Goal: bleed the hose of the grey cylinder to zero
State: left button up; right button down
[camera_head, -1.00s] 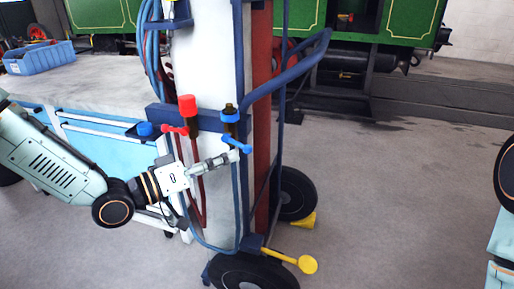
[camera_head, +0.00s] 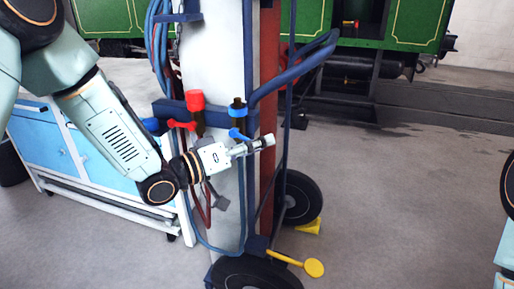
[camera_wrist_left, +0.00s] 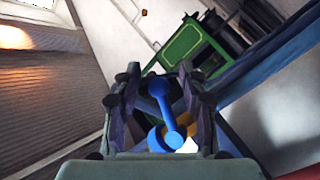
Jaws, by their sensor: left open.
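A pale grey cylinder (camera_head: 205,60) stands upright on a blue trolley beside a dark red one (camera_head: 268,90). A valve with a blue cap (camera_head: 237,110) and a blue lever (camera_head: 236,134) is at the trolley's crossbar. A red-capped valve (camera_head: 195,100) with a red lever (camera_head: 181,124) is to its left. My left gripper (camera_head: 266,142) is at the blue lever and hides its end. In the left wrist view the open jaws (camera_wrist_left: 163,98) stand either side of the blue lever (camera_wrist_left: 172,118); I cannot tell whether they touch it. My right gripper is out of view.
Blue hoses (camera_head: 157,50) hang at the cylinder's upper left, and the trolley's handle (camera_head: 300,65) juts right. A yellow pedal (camera_head: 313,267) sticks out low by the wheels. A blue-and-white cabinet (camera_head: 45,150) stands at left. Floor at right is clear.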

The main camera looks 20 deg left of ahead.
pick_arm(q)
jog(key=shift+s+a+r, duration=0.15)
jog(key=shift+s, duration=0.05)
jog(key=shift+w, duration=0.2)
jog(key=c, duration=0.4)
grip_shut()
